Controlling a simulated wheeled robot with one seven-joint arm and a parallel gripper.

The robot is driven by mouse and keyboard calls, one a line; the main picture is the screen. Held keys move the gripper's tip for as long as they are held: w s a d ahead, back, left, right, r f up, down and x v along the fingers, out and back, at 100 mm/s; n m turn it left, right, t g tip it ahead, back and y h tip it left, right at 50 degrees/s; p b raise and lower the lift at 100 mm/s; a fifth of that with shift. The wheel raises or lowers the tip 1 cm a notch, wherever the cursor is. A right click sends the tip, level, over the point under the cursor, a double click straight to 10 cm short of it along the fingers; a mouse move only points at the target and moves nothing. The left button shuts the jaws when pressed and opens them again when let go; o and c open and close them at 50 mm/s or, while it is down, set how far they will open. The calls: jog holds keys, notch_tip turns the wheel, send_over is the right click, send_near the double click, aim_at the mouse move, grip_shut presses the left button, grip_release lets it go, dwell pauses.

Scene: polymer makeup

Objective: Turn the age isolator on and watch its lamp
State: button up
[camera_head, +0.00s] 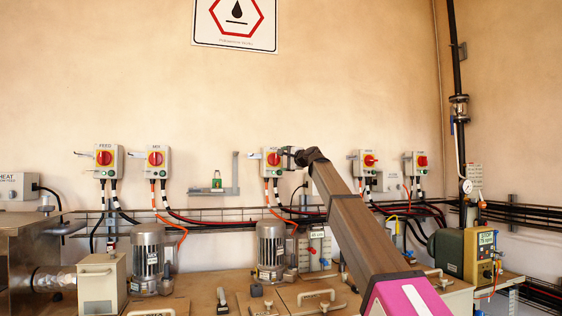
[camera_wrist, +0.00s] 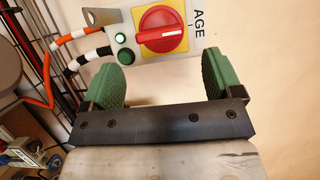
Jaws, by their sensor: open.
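The age isolator (camera_head: 271,163) is a pale wall box, partly hidden behind my gripper (camera_head: 291,152) in the head view. In the wrist view the AGE label (camera_wrist: 199,24) is beside its red knob (camera_wrist: 160,30) on a yellow plate. The knob's white-marked end points toward the label. A lamp (camera_wrist: 121,40) on the box glows bright green with a pale centre; a second round green part (camera_wrist: 126,56) beside it looks dark. My gripper (camera_wrist: 162,78) is open and empty, its green pads short of the knob and apart from it.
Similar isolators, FEED (camera_head: 105,160) and MIX (camera_head: 156,161), hang to the left, and others (camera_head: 368,163) to the right. A bracket with a green padlock (camera_head: 217,180) is close by on the left. Cables and a wire tray (camera_head: 200,222) run below. Motors (camera_head: 271,248) stand on the bench.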

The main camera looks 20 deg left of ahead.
jog(key=v, duration=0.6)
jog(key=shift+s+d, duration=0.1)
